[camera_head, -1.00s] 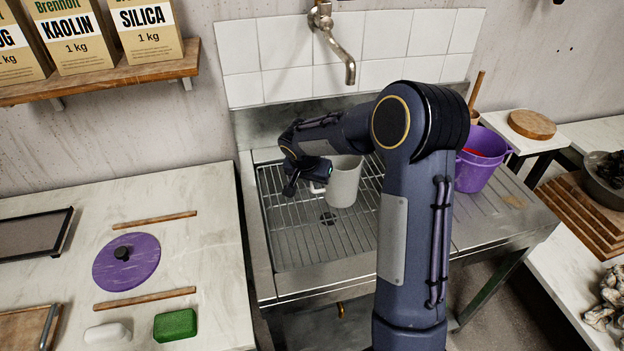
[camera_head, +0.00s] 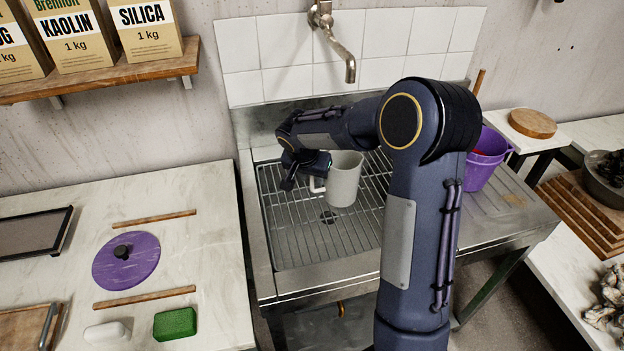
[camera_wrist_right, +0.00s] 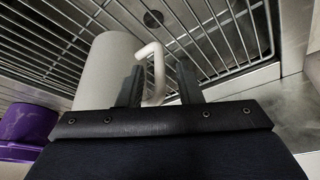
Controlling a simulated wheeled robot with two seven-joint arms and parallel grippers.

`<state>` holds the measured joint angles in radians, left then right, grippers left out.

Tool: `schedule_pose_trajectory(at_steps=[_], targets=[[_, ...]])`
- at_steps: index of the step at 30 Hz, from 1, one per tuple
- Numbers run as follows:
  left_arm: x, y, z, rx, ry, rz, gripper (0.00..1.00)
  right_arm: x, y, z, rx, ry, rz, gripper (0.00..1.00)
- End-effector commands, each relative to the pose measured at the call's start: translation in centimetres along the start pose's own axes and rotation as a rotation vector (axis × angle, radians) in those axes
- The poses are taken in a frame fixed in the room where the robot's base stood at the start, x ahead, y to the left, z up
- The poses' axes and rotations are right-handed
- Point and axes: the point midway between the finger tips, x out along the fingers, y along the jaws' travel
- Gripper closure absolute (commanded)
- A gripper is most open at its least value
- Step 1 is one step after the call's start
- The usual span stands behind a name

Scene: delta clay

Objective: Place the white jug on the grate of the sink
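The white jug (camera_head: 344,180) stands upright on the sink grate (camera_head: 300,235), left of my right forearm, and appears to rest on the bars. Its handle (camera_head: 317,184) faces left. In the right wrist view the jug (camera_wrist_right: 103,70) is at the left. My right gripper (camera_wrist_right: 161,82) is open, with the jug's handle (camera_wrist_right: 157,72) between its two fingers and a gap to the right finger. In the head view the right gripper (camera_head: 300,184) is beside the jug's handle side; its fingertips are partly hidden. My left gripper is not in view.
The tap (camera_head: 340,45) hangs above the sink. A purple bucket (camera_head: 484,160) stands right of the grate; it also shows in the right wrist view (camera_wrist_right: 27,124). A table with a purple disc (camera_head: 126,262) and a green block (camera_head: 175,324) is on the left. The grate's front is clear.

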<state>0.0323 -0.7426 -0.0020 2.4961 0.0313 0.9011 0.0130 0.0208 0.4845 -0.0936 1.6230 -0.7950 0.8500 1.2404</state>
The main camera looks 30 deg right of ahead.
Motion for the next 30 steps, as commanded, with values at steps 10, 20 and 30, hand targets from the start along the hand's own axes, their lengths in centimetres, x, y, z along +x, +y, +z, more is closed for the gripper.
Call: schedule_pose_trajectory(at_steps=[10,20,30], targets=[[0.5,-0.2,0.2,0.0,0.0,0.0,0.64,-7.5,-0.1,0.0,0.0,0.002,-0.005,0.68],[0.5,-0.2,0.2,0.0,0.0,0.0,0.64,-10.9,1.7,1.1,-0.037,-0.034,-0.038,0.68],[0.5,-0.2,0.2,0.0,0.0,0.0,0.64,-17.3,11.7,14.7,-0.386,-0.169,-0.423,0.68]])
